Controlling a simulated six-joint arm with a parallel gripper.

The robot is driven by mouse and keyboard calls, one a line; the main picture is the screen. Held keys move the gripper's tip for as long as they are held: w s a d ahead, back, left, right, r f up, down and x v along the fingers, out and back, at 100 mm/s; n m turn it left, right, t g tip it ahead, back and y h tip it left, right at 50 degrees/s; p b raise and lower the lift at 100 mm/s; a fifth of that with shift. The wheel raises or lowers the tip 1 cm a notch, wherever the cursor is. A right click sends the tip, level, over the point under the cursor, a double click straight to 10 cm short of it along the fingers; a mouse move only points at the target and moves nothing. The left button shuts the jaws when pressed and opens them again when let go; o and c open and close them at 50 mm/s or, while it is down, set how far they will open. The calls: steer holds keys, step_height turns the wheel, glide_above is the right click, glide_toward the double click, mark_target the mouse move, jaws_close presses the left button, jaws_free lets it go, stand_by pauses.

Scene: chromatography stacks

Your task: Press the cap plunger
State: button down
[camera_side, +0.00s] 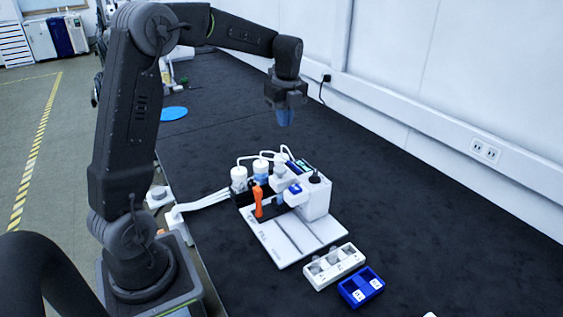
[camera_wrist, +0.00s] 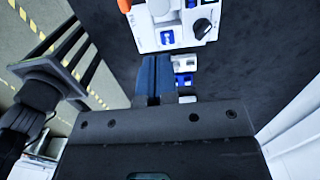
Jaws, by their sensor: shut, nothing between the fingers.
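A white chromatography device (camera_side: 316,202) stands on the dark bench, with a flat white base plate in front. A white cylindrical part (camera_side: 280,172) rises from its top, beside a black knob (camera_side: 314,177). I cannot tell for sure which part is the cap plunger. A blue piece (camera_side: 294,188) sits on its front. My gripper (camera_side: 285,118) hangs above and behind the device, apart from it, with blue fingers pointing down. The fingers are shut and empty. In the wrist view the closed fingers (camera_wrist: 152,72) point toward the device (camera_wrist: 150,40), which is partly cut off by the frame.
An orange handle (camera_side: 257,200) stands upright at the device's left. White-capped bottles (camera_side: 261,170) with tubes stand behind it. A white rack (camera_side: 334,266) and a blue rack (camera_side: 361,287) lie in front. The wall (camera_side: 450,125) runs along the right. The bench right of the device is clear.

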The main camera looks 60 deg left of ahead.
mark_target(281, 169)
steer(key=f, duration=1.4)
steer(key=shift+s+a, duration=0.2)
steer(key=shift+a, duration=0.15)
steer(key=shift+f, duration=1.05)
step_height(281, 169, up, 14)
steer(key=shift+w+d+r, duration=0.2)
steer(key=shift+w+d, duration=0.05)
steer(key=shift+d, duration=0.15)
